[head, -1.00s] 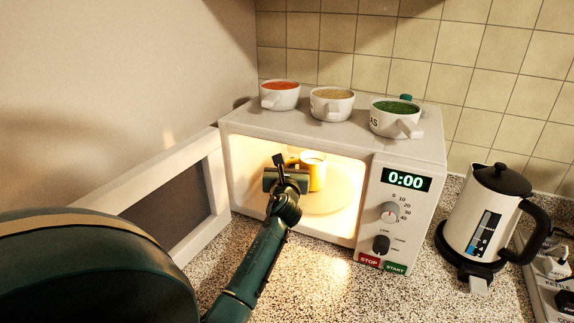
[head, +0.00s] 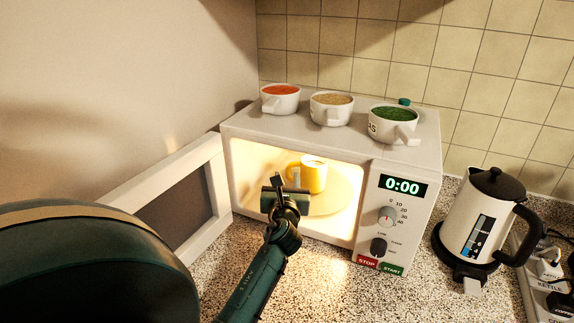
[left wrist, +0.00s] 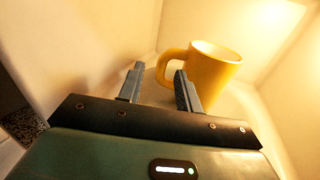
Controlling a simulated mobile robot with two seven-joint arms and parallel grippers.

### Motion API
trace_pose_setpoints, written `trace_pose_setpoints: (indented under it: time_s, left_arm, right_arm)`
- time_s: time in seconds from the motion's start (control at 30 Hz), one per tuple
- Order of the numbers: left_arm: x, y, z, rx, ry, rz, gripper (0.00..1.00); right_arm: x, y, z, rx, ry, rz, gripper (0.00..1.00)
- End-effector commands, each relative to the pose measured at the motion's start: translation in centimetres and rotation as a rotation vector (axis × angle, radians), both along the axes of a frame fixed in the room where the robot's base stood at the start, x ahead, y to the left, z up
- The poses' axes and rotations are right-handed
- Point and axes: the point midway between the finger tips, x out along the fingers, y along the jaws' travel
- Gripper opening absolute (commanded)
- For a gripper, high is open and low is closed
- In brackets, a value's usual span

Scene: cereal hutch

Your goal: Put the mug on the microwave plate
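The yellow mug (head: 315,178) stands upright inside the lit microwave, on the round plate (head: 338,202). Its handle points left. In the left wrist view the mug (left wrist: 212,72) is just beyond the right-hand finger, which overlaps part of the handle. My left gripper (head: 277,183) is at the microwave opening, in front and to the left of the mug. In the left wrist view this gripper (left wrist: 158,78) is open, with nothing held between its fingers. My right gripper is not in view.
The microwave door (head: 180,200) stands open to the left. Three bowls of food (head: 331,112) sit on the microwave (head: 420,160). A kettle (head: 478,220) and a power strip (head: 545,285) are to the right. Speckled counter (head: 325,290) in front is clear.

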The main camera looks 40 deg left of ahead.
Motion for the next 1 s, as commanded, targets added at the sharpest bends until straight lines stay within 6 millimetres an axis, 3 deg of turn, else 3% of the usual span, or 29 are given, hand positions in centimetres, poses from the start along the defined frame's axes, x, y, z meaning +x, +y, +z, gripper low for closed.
trace_pose_setpoints:
  time_s: [0.1, 0.3, 1.0]
  left_arm:
    - [-1.9, -1.6, 0.1, -0.003, 0.002, 0.000, 0.35]
    - [-3.6, -3.0, 0.0, -0.001, 0.001, 0.000, 0.35]
    - [-3.9, -3.2, 0.0, -0.001, -0.001, 0.001, 0.35]
  right_arm:
    - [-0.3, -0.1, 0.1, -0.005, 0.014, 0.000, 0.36]
    - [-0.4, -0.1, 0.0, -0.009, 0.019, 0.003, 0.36]
    - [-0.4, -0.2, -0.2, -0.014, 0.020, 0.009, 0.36]
